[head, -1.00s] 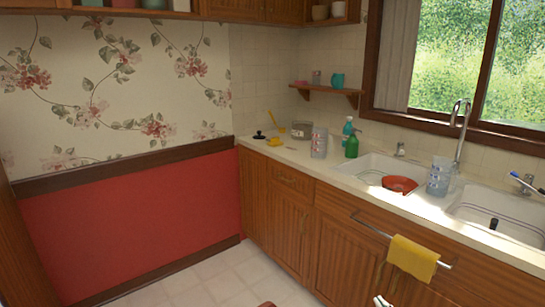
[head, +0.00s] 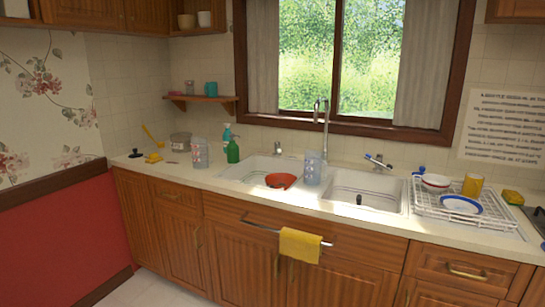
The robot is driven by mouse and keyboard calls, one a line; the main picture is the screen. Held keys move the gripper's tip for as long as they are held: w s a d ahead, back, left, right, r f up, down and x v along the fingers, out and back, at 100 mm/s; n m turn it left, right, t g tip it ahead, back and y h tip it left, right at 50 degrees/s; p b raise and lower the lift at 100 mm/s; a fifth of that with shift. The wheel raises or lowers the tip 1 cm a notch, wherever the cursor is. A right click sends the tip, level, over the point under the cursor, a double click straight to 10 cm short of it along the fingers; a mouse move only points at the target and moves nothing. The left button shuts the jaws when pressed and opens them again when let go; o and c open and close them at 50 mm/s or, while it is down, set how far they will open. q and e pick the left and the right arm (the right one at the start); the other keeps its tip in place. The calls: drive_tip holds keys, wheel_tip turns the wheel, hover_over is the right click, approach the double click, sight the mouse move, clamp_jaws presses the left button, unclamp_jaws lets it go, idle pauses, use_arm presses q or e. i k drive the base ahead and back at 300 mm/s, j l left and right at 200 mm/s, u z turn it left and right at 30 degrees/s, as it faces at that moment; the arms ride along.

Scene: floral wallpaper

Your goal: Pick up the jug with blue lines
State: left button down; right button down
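Two translucent jug-like containers stand upright on the counter. One (head: 313,168) is bluish and stands between the two sink basins, near the faucet. The other (head: 201,154) is greyer with reddish and bluish marks and stands left of the sink. The markings are too small to tell for certain which has blue lines. Neither of my grippers is in view.
A green bottle (head: 233,152) stands behind that basin. A dish rack (head: 487,222) with dishes is at the right. A yellow towel (head: 300,245) hangs on a front rail.

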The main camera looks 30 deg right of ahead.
sight(313, 159)
drive_tip(key=i+j+z, duration=0.1)
drive_tip(key=i, duration=0.3)
drive_tip(key=i+j+z, duration=0.15)
drive_tip(key=i+j, duration=0.15)
drive_tip(key=i+j+z, duration=0.1)
drive_tip(key=i+j, duration=0.15)
drive_tip(key=i, duration=0.25)
